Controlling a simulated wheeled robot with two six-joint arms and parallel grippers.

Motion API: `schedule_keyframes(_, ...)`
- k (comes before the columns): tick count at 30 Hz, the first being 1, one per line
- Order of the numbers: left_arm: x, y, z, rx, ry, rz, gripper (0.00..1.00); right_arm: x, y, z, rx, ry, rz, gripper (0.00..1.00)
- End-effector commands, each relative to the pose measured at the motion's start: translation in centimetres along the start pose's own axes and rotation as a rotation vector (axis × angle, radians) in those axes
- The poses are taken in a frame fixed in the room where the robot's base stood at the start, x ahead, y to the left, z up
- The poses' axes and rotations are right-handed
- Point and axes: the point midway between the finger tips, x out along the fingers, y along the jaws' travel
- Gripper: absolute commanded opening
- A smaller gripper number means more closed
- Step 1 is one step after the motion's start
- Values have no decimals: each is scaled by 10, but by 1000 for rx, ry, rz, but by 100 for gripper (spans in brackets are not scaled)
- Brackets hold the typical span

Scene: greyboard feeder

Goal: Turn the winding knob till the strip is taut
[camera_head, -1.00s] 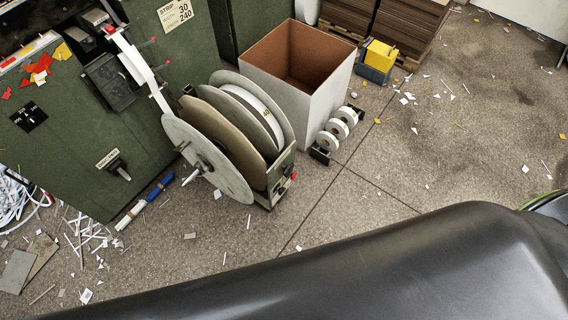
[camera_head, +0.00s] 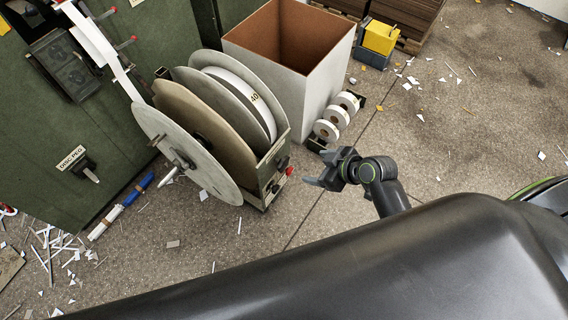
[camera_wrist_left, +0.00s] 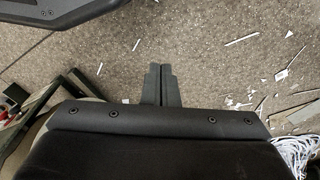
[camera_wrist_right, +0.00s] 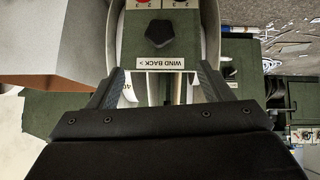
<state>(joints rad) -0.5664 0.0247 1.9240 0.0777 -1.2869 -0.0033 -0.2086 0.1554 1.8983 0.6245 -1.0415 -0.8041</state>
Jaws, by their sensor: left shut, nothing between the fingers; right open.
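The white strip (camera_head: 103,48) runs from the green machine down to the reel stand, whose large grey disc (camera_head: 190,155) faces me. Whether it sags cannot be told. The winding knob (camera_wrist_right: 160,33) is dark and lobed, on a green panel above a "WIND BACK" label (camera_wrist_right: 160,63) in the right wrist view. In the head view the dark knob (camera_head: 275,188) is small on the stand's end. My right gripper (camera_head: 314,183) is open and empty, right of the stand. Its fingers (camera_wrist_right: 160,80) are apart from the knob. My left gripper (camera_wrist_left: 160,69) is shut and empty above the floor.
A large open box (camera_head: 265,70) and several white rolls (camera_head: 327,130) stand behind the stand. A yellow and blue block (camera_head: 378,42) is farther back. Paper scraps litter the floor; the floor to the right is mostly free.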

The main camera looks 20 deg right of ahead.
Motion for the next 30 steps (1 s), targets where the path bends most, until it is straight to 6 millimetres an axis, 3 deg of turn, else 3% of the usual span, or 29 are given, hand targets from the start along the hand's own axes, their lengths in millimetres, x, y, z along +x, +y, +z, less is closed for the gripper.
schedule_keyframes(5,-8,3,-3,-2,17,11,0,25,0,0,3,3,-1,73)
schedule_keyframes(21,-36,16,-22,0,161,87,0,136,0,1,3,1,1,73)
schedule_keyframes(30,-51,21,-28,6,215,117,0,168,0,1,3,0,1,73)
